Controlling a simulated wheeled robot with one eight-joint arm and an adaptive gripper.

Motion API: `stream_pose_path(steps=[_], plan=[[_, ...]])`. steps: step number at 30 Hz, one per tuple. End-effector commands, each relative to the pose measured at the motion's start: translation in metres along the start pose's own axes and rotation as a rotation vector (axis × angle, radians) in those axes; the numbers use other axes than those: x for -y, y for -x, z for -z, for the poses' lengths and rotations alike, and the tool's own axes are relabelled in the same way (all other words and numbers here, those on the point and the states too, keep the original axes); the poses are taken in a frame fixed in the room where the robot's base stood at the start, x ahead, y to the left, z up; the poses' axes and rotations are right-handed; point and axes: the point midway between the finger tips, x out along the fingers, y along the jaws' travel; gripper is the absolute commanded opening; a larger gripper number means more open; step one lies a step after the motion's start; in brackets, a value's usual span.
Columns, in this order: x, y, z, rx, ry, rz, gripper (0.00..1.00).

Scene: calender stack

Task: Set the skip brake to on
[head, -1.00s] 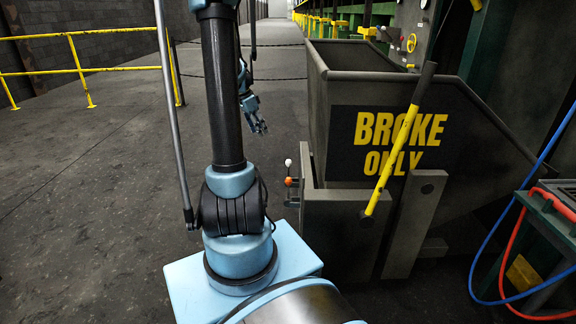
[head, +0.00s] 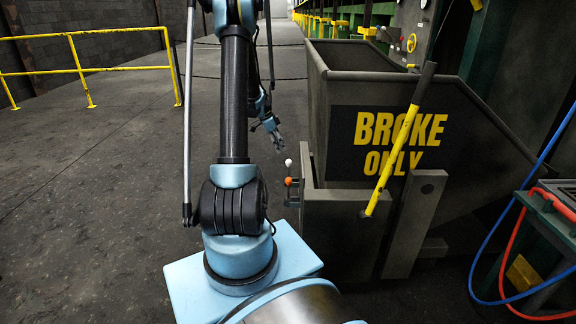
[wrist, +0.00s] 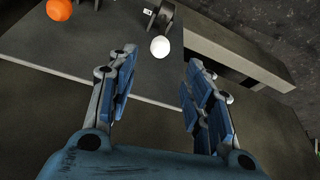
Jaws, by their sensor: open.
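The skip (head: 316,110) is a dark metal bin marked "BROKE ONLY". On its left side are a white knob (head: 288,162) and, below it, an orange knob (head: 289,182). A yellow lever (head: 393,155) with a dark top slants up across its front. No label I can read tells which control is the brake. My gripper (head: 278,142) is open and empty, just above and left of the white knob. In the wrist view, the white knob (wrist: 160,47) shows between and beyond my open fingertips (wrist: 160,64), and the orange knob (wrist: 59,9) is at upper left.
A green stand (head: 548,215) with blue and red hoses is at the right. A yellow railing (head: 85,70) stands at the far left. The floor (head: 90,190) on the left is clear. The skip's side wall is close to my gripper.

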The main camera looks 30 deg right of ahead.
Motion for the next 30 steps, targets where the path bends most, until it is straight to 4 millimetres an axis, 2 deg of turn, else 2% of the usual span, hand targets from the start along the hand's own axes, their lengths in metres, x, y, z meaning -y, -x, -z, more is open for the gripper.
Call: stream_pose_path(steps=[6, 18, 24, 30], plan=[[0.000, -0.036, 0.000, 0.000, -0.001, 0.000, 0.46], [0.000, -0.095, 0.000, 0.000, -0.001, 0.001, 0.46], [0.000, -0.113, 0.000, 0.000, 0.000, 0.001, 0.46], [0.000, -0.119, 0.000, 0.000, 0.001, 0.001, 0.46]])
